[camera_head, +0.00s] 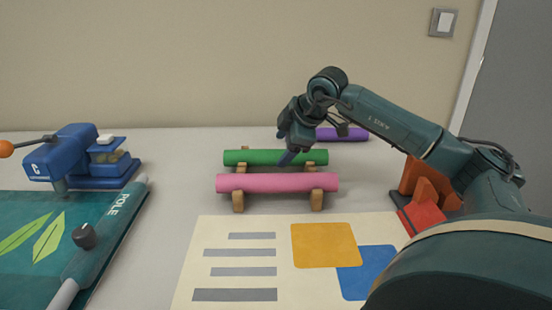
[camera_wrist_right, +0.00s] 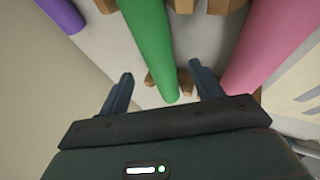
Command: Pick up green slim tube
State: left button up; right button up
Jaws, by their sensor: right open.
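The green slim tube (camera_head: 262,157) lies level across a wooden rack (camera_head: 238,199), behind a pink tube (camera_head: 277,182) on the same rack. My right gripper (camera_head: 287,158) is at the green tube's right part in the head view, fingers pointing down. In the right wrist view, my right gripper (camera_wrist_right: 160,90) is open, and the end of the green tube (camera_wrist_right: 152,50) shows between its two fingers. The fingers look apart from the tube; whether they reach its height I cannot tell. The pink tube (camera_wrist_right: 272,45) runs right of the fingers there. My left gripper is not in view.
A purple tube (camera_head: 343,134) lies behind the rack, partly hidden by my right arm. A blue press (camera_head: 85,158) and a green roll-up mat (camera_head: 60,240) are at left. An orange-red holder (camera_head: 425,195) stands at right. A printed sheet (camera_head: 205,290) lies in front.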

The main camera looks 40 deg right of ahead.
aim_at(278, 153)
jog(key=x, duration=0.4)
jog(key=shift+w+f, duration=0.2)
jog(key=shift+f, duration=0.1)
jog(key=shift+c, duration=0.5)
jog(key=c, duration=1)
jog(key=shift+r, duration=0.1)
